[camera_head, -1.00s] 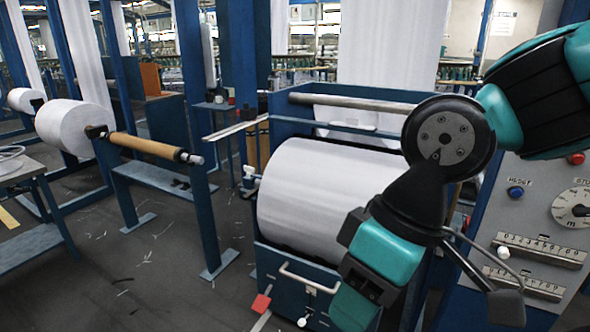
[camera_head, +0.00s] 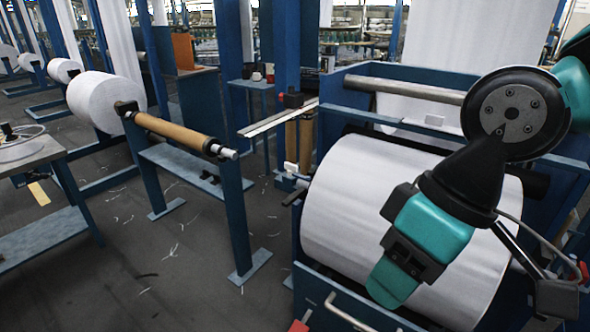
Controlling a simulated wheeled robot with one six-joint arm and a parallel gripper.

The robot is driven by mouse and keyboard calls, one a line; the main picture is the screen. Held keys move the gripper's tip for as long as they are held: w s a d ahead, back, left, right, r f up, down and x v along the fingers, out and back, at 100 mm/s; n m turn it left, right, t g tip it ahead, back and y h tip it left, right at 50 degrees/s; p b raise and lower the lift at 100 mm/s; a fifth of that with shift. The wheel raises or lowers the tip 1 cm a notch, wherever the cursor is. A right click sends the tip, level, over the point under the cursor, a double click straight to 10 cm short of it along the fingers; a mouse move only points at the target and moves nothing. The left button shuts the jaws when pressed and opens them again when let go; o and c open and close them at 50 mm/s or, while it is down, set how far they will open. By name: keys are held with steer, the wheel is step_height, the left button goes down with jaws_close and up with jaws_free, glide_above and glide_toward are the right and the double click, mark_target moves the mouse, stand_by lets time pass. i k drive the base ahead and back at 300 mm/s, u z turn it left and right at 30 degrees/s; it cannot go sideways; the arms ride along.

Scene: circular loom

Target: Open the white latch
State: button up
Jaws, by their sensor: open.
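A small white latch-like piece (camera_head: 291,169) shows at the left end of the cloth roll, by the upper left of the blue machine frame; its exact state is too small to tell. My gripper (camera_head: 389,285) hangs in front of the large white cloth roll (camera_head: 350,210), right of and below that piece, and well apart from it in the picture. Its teal finger points down and to the left; the jaws are open with nothing seen between them. Part of the roll is hidden behind my gripper and wrist.
A blue frame with a steel bar (camera_head: 400,88) stands around the roll. A brown roller on a blue stand (camera_head: 175,133) is to the left, with white rolls (camera_head: 105,102) behind. A grey table (camera_head: 25,153) is at far left. The floor between them is mostly clear, with scraps.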

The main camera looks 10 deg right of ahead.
mark_target(291, 168)
steer(key=u, duration=0.85)
steer(key=i, duration=1.05)
steer(key=u, duration=0.8)
steer(key=i, duration=1.1)
steer(key=z, duration=0.5)
steer(key=i, duration=0.85)
steer(key=z, duration=1.3)
steer(key=i, duration=0.4)
steer(key=z, duration=0.3)
